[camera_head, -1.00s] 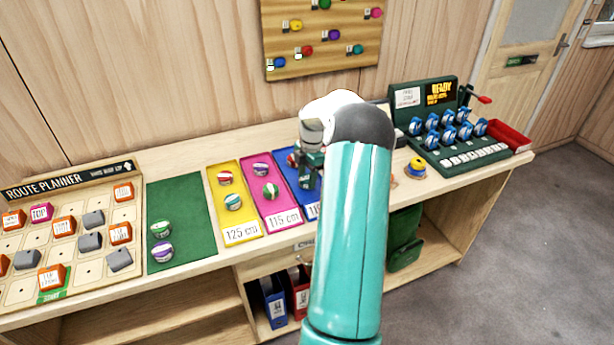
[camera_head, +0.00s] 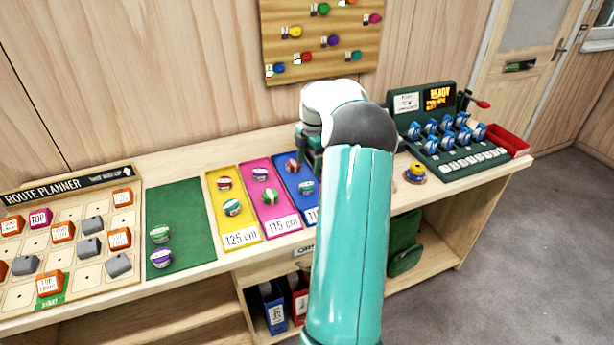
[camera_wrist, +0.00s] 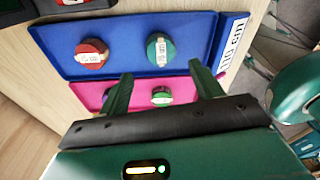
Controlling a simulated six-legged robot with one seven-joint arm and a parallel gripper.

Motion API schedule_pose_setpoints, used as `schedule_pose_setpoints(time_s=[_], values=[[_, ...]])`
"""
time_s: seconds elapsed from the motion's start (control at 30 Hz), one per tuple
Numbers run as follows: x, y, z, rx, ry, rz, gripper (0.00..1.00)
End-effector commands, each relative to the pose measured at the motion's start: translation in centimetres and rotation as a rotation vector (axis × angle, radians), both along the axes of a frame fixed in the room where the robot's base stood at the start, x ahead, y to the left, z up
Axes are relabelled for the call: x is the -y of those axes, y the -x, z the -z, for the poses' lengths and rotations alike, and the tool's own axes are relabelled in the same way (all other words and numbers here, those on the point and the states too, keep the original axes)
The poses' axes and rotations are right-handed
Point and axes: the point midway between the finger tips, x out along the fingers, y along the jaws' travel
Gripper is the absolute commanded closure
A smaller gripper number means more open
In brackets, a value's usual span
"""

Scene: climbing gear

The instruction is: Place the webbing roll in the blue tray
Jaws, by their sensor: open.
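The blue tray (camera_head: 291,184) lies beside the pink tray on the bench; my arm hides its right side in the head view. It holds a red-and-white webbing roll (camera_head: 292,165) and a teal-and-white webbing roll (camera_head: 307,187). In the wrist view the red roll (camera_wrist: 91,53) and the teal roll (camera_wrist: 160,49) sit apart on the blue tray (camera_wrist: 125,47). My gripper (camera_wrist: 160,72) is open and empty, its fingers above the tray area with the teal roll just beyond the fingertips. In the head view its fingers are mostly hidden behind my arm.
The pink tray (camera_head: 283,221) and yellow tray (camera_head: 243,220) each hold two rolls. A green mat (camera_head: 180,205) carries two more, beside the route planner board (camera_head: 66,259).

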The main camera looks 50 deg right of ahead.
Motion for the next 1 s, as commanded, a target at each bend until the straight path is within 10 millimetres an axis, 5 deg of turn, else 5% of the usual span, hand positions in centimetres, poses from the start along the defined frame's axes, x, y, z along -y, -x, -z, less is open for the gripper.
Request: schedule_pose_setpoints(time_s=[0.2,0.57,0.67,0.77,1.0], values=[[0.5,0.1,-3.7,0.002,0.002,0.000,0.35],[0.0,-0.2,-4.9,-0.002,0.004,0.003,0.35],[-2.1,-1.3,-6.3,-0.008,0.025,0.026,0.35],[-6.3,-3.0,-8.7,-0.013,0.066,0.084,0.35],[-19.2,-4.8,-14.4,0.023,0.167,0.304,0.35]])
